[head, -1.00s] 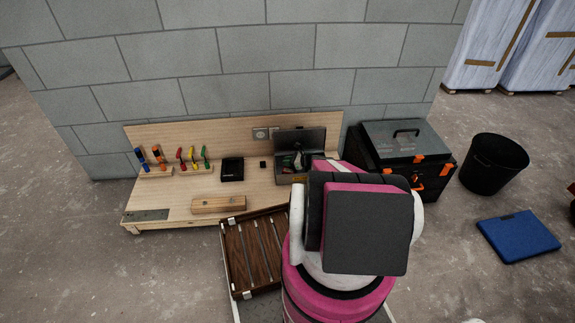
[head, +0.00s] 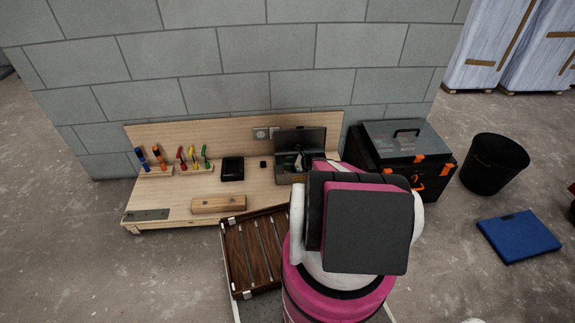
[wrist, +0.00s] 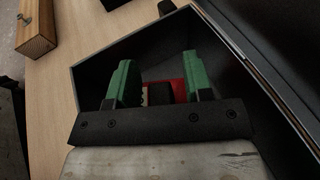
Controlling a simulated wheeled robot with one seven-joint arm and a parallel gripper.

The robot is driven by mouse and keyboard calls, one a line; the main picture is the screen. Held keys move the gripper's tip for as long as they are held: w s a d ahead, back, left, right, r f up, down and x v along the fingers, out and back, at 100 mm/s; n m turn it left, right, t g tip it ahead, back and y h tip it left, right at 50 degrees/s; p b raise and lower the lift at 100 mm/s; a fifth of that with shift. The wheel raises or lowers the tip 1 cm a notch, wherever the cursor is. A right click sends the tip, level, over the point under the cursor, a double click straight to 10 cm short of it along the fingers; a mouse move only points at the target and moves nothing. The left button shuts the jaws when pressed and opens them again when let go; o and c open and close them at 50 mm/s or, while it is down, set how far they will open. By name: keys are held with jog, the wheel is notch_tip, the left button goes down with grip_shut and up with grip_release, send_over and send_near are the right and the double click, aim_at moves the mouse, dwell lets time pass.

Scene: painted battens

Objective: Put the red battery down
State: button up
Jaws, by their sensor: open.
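In the wrist view my gripper (wrist: 157,62) has its two green fingers spread apart, inside the open dark case. The red battery (wrist: 179,88) shows as a red patch between the fingers, nearer the right one, low in the case and partly hidden by the gripper. A small black and pale part (wrist: 158,94) lies beside it on the left. In the head view the dark case (head: 313,138) stands with its lid up at the right end of the wooden bench. My arm covers the gripper and part of the case there, and I cannot make out the battery.
The bench (head: 178,195) also holds a wooden block (head: 218,204), a black tray (head: 232,169) and racked tools (head: 190,160). A slatted brown tray (head: 254,250) lies in front. A black toolbox (head: 405,150) stands right of the case. The bench's left part has free room.

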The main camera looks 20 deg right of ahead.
jog(key=v, duration=1.1)
jog(key=s+a+r+n+g+h, duration=0.2)
jog(key=s+a+r+n+g, duration=0.15)
jog(key=a+r+n, duration=0.2)
jog(key=s+a+r+n+g+h, duration=0.1)
jog(key=s+a+r+n+g, duration=0.1)
jog(key=s+a+r+n, duration=0.35)
jog(key=s+a+r+n+g+h, duration=0.2)
jog(key=a+r+n, duration=0.1)
jog(key=a+r, duration=0.45)
jog(key=s+a+r+n+h, duration=0.3)
jog(key=s+r+n, duration=0.2)
jog(key=s+r, duration=0.1)
jog(key=s+a+r+n+h, duration=0.3)
jog(key=s+r+n+h, duration=0.1)
jog(key=r, duration=0.5)
jog(key=shift+s+n, duration=0.85)
jog(key=shift+n, duration=0.05)
